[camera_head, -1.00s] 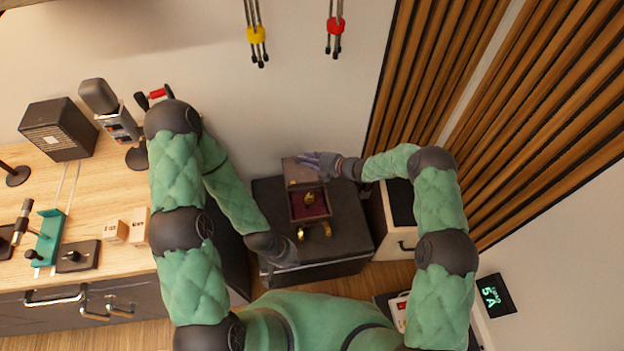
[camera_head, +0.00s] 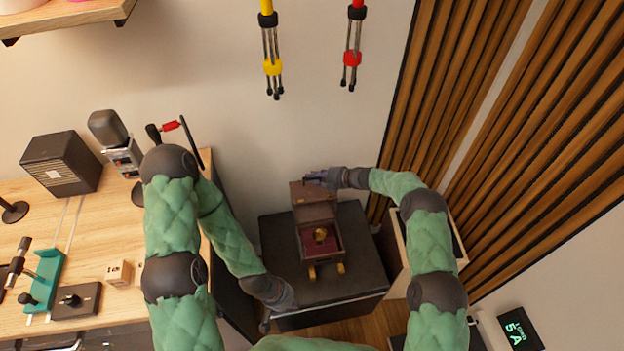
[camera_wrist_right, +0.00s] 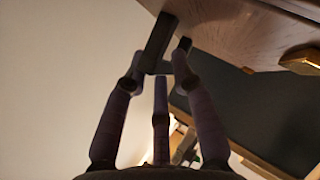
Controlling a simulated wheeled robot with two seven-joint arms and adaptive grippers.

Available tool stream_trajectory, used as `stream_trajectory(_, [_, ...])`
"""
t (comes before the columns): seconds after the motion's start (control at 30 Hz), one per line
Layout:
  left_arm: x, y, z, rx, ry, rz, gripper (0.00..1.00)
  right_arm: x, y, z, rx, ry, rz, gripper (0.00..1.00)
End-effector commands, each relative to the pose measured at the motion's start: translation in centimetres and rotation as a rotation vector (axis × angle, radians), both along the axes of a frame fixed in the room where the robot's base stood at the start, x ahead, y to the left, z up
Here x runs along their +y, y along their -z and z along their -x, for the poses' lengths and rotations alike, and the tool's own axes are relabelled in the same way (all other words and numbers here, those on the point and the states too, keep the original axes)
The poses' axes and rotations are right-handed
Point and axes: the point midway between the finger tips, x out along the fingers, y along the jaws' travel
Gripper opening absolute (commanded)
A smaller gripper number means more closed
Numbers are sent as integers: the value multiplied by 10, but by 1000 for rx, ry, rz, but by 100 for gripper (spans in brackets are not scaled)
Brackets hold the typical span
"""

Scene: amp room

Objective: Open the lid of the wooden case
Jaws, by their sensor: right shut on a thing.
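The wooden case (camera_head: 340,235) stands on a dark cabinet top, its red-lined inside showing a small gold thing (camera_head: 320,234). Its lid (camera_head: 314,203) stands raised at the back. My right gripper (camera_head: 317,178) is at the lid's upper edge, shut on the lid. In the right wrist view, its fingers (camera_wrist_right: 163,70) close around a dark piece by the lid's wooden panel (camera_wrist_right: 235,30); the exact contact is dim. My left gripper (camera_head: 285,302) hangs beside the cabinet's left front, apart from the case. Its fingers are too unclear to judge.
The dark cabinet top (camera_head: 350,275) is clear around the case. A wooden desk (camera_head: 105,235) with a speaker (camera_head: 62,162) stands at left. A slatted wall panel (camera_head: 450,110) rises at right. Yellow (camera_head: 272,67) and red (camera_head: 351,58) hanging tools are above.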

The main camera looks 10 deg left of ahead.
Motion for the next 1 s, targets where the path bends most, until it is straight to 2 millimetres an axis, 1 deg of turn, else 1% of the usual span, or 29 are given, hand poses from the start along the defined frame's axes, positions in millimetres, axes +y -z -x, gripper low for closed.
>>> stream_trajectory(0.03, [0, 0, 0, 0, 0, 0, 0, 0, -6, -3, -4, 1, -6, 0])
stream_trajectory(0.43, [0, 0, 0, 0, 0, 0, 0, 0, -7, -4, -1, 1, -7, 0])
stream_trajectory(0.47, [0, 0, 0, 0, 0, 0, 0, 0, -7, -4, -1, 1, -7, 29])
stream_trajectory(0.5, [0, 0, 0, 0, 0, 0, 0, 0, -7, -4, -1, 1, -7, 40])
stream_trajectory(0.53, [0, 0, 0, 0, 0, 0, 0, 0, -7, -4, 0, 1, -6, 46])
stream_trajectory(0.87, [0, 0, 0, 0, 0, 0, 0, -1, -3, -2, 3, 1, -2, 46])
stream_trajectory(1.0, [0, 0, 0, 0, 0, 0, 0, -9, -7, -1, 2, 2, -2, 46])
